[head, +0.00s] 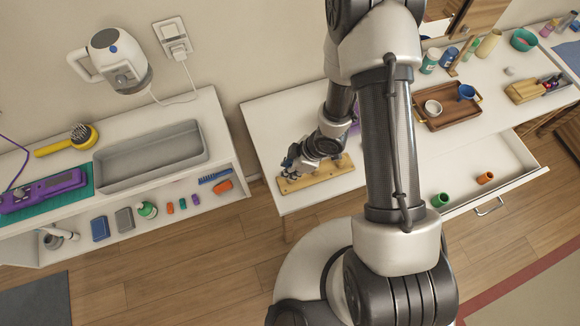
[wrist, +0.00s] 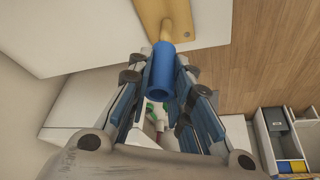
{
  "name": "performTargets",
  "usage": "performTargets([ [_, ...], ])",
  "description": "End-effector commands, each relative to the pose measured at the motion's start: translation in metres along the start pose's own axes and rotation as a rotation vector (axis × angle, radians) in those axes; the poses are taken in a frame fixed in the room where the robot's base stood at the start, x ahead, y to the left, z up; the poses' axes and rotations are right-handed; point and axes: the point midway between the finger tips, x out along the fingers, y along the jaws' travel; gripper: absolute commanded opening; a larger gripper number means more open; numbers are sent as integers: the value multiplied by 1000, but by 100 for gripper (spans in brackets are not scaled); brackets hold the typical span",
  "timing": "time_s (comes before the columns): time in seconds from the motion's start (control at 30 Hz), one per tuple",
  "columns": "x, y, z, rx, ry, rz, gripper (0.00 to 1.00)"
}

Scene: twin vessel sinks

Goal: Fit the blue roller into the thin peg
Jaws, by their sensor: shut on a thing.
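The blue roller (wrist: 163,72) is a short hollow tube, held between the fingers of my gripper (wrist: 164,75) in the wrist view. My gripper is shut on it. A thin pale peg (wrist: 166,30) of the wooden board (wrist: 150,10) lies in line with the roller's far end. I cannot tell whether the peg's tip is inside the roller or just behind it. In the head view my gripper (head: 297,163) is low over the wooden board (head: 318,178) on the white table; the roller and the pegs are hard to make out there.
An open drawer to the right holds a green roller (head: 440,200) and an orange roller (head: 486,177). A brown tray (head: 447,115) with cups stands on the table behind my arm. A shelf unit with a grey basin (head: 150,155) stands to the left, across a floor gap.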

Motion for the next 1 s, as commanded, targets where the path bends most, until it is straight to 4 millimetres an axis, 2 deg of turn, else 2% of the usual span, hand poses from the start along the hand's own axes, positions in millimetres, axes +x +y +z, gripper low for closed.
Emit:
performTargets([
  [1.0,19,0,8,1,0,0,8],
])
